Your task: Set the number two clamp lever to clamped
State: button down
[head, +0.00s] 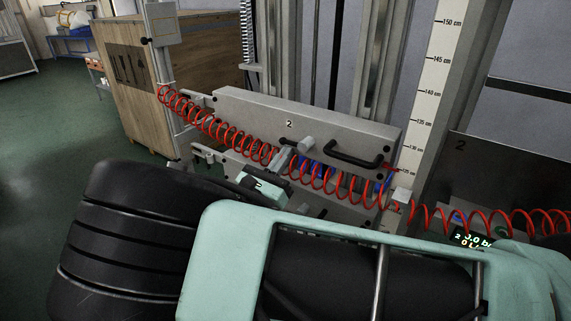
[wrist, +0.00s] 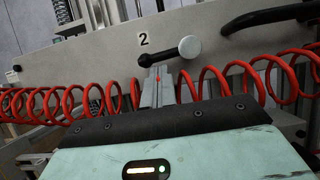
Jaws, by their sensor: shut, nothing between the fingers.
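The number two clamp lever is a short black bar with a round black end and a light grey hub. It shows on the grey plate marked 2 (head: 345,131) in the head view (head: 306,144) and in the wrist view (wrist: 170,54). From the hub it points left, nearly level, its black end slightly lower. My gripper (head: 285,158) is shut and empty. Its fingertips (wrist: 159,72) appear just below the lever's black end in the wrist view; I cannot tell whether they touch it. My arm hides the lower part of the plate.
A red coiled hose (head: 222,131) crosses the plate close around my fingers. A black fixed handle (head: 355,157) sits right of the lever. A scale post (head: 433,85) and a lit display (head: 470,239) stand farther right. A wooden crate (head: 128,84) is behind left; green floor (head: 50,130) is clear.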

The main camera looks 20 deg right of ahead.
jog(key=shift+r+m, duration=0.15)
jog(key=shift+m, duration=0.45)
jog(key=shift+w, duration=0.1)
jog(key=s+a+f+b, duration=0.5)
jog(key=a+f+b, duration=0.1)
jog(key=f, duration=0.2)
jog(key=shift+a+f+b, duration=0.15)
jog(key=shift+a+b, duration=0.25)
